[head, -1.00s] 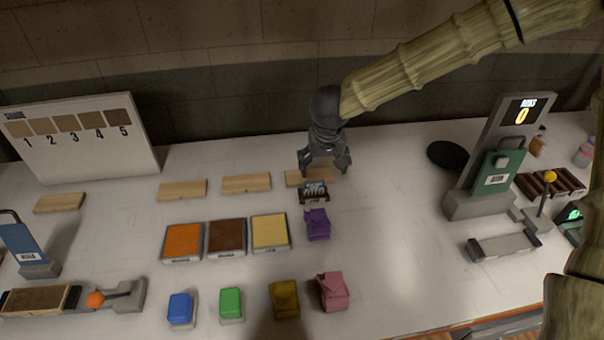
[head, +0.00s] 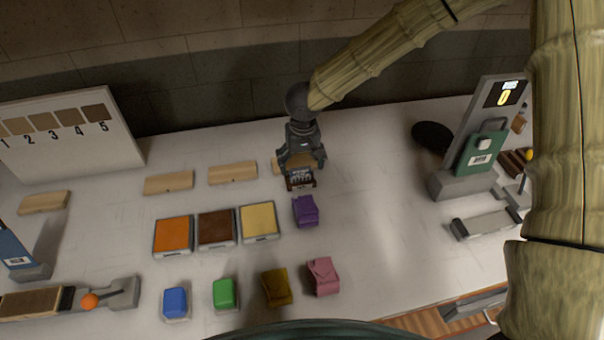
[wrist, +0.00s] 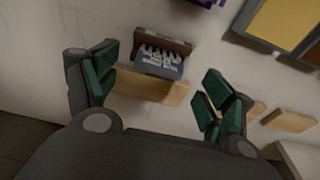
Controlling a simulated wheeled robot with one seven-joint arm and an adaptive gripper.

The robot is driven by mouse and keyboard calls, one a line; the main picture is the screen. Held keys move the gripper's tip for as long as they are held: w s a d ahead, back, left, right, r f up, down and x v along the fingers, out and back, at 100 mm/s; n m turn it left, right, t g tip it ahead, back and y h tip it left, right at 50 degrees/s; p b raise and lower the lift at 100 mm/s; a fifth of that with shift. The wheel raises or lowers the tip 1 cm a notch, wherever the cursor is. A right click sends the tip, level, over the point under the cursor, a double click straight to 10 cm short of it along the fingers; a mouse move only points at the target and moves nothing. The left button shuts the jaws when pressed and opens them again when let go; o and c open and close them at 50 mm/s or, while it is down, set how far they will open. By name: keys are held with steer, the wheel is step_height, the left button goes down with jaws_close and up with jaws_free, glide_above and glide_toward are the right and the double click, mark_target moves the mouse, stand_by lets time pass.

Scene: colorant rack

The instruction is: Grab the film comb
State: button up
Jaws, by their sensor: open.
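The film comb (head: 299,178) appears to be the small blue-grey piece with pale teeth and a printed label, set in a dark brown holder on the white table. In the wrist view the comb (wrist: 158,64) lies between my two green-padded fingers, with its label facing the camera. My gripper (head: 301,166) is open and points down at the comb, with a finger to either side. In the wrist view my gripper (wrist: 161,68) shows clear gaps on both sides, and nothing is held. Its height above the table is hard to tell.
A wooden block (wrist: 150,86) lies right beside the comb's holder. A purple pouch (head: 306,211) sits in front of it, and a yellow tile (head: 259,222) lies to the left. The table to the right is clear up to a black disc (head: 433,137) and a display stand (head: 485,140).

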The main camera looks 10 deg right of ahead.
mark_target(300, 168)
steer(key=shift+w+f+p, duration=0.2)
steer(key=shift+f+p, duration=0.05)
steer(key=shift+f, duration=0.5)
steer(key=shift+w+f+p, duration=0.2)
steer(key=shift+f, duration=0.6)
steer(key=shift+w+f+p, duration=0.2)
steer(key=shift+f+p, duration=0.05)
steer(key=shift+f, duration=0.5)
steer(key=c, duration=1.1)
